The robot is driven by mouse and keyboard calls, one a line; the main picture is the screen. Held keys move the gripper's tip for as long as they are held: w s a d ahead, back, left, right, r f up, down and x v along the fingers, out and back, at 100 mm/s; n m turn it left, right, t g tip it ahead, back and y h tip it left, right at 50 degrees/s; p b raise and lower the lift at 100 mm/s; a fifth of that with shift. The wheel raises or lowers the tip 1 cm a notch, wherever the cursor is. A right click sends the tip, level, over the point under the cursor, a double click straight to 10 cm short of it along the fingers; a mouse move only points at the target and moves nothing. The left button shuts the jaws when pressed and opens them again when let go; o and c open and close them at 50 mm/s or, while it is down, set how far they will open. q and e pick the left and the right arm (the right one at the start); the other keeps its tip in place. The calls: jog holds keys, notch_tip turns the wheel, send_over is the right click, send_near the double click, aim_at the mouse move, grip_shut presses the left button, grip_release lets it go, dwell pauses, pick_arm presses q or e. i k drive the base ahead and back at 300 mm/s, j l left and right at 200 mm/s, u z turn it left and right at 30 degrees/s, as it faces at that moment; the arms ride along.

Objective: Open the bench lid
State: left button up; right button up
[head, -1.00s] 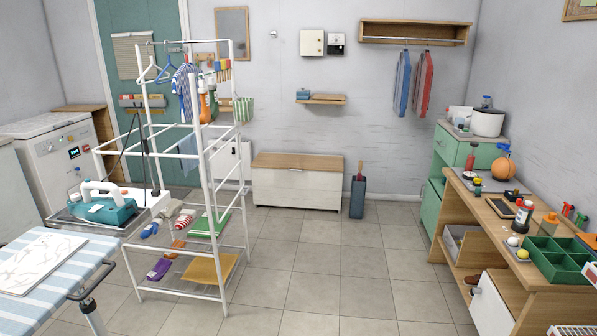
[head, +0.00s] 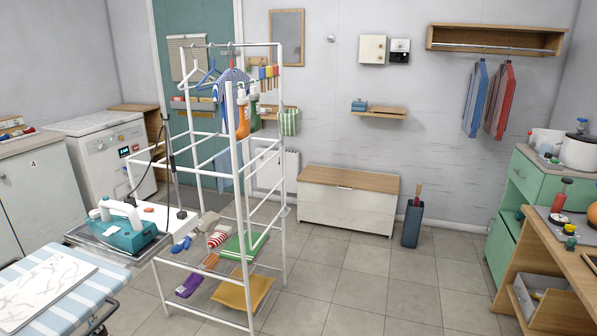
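The bench (head: 343,209) stands against the back wall in the head view. It has a white front with a small handle near the top edge. Its wooden lid (head: 350,179) lies flat and closed on top. The drying rack stands to the left and in front, close to the bench's left end in the picture. Neither of my grippers shows in the head view.
A white drying rack (head: 247,212) with clothes stands left of centre. An ironing board (head: 60,283) and a steam iron (head: 121,232) are at front left. A dark umbrella bin (head: 412,224) stands right of the bench. A wooden workbench (head: 550,235) is at right. Floor (head: 362,270) between is clear.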

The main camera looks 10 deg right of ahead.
aim_at(377, 182)
jog(key=i+l+z, duration=0.3)
jog(key=i, duration=0.7)
jog(key=i+z, duration=0.35)
jog(key=i, duration=0.65)
